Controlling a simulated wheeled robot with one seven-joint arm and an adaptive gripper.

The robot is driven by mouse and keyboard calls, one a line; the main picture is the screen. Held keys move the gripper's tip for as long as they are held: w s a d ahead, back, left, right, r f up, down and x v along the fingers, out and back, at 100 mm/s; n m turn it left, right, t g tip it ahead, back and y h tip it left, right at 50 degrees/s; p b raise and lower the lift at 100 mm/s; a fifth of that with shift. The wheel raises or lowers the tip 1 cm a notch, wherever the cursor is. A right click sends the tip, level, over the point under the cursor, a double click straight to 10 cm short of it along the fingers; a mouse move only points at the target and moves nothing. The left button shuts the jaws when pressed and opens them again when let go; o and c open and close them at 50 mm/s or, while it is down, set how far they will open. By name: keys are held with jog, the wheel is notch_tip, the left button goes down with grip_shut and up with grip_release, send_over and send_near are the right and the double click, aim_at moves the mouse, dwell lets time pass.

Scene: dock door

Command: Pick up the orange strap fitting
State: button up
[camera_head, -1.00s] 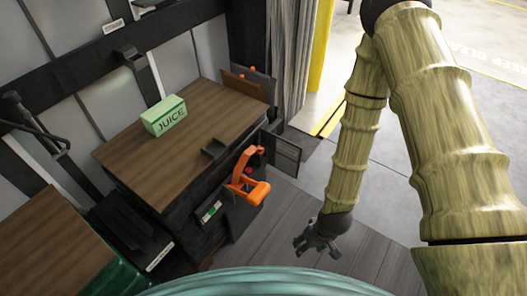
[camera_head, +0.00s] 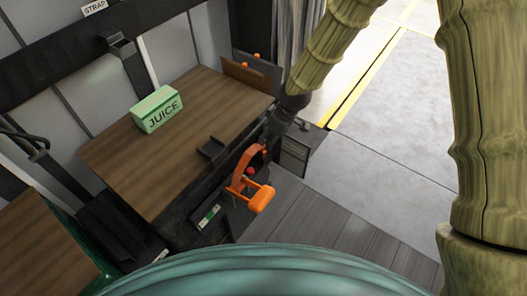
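The orange strap fitting (camera_head: 260,198) is at the front side of the wooden-topped bench, with a curved arm rising from a thick rounded end. A small red part shows beside the curve. My gripper (camera_head: 268,146) is just behind and to the right of the fitting's upper curve, pointing down toward it. Its dark fingers blend into the dark bench side, so I cannot tell whether they are apart or touching the fitting.
A green JUICE box (camera_head: 157,109) stands on the wooden top (camera_head: 150,165). A small dark bracket (camera_head: 211,148) sits at its front edge. A panel with orange knobs (camera_head: 250,75) stands at the back. Grey floor (camera_head: 390,130) is clear at right.

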aim_at(263, 148)
jog(key=shift+a+p+x, duration=0.15)
jog(key=shift+a+x, duration=0.05)
jog(key=shift+x, duration=1.6)
jog(key=shift+a+p+x, duration=0.15)
jog(key=shift+a+x, duration=0.1)
jog(key=shift+x, duration=1.55)
jog(key=shift+w+a+f, duration=0.15)
jog(key=shift+w+f, duration=0.05)
jog(key=shift+f, duration=0.35)
jog(key=c, duration=1.2)
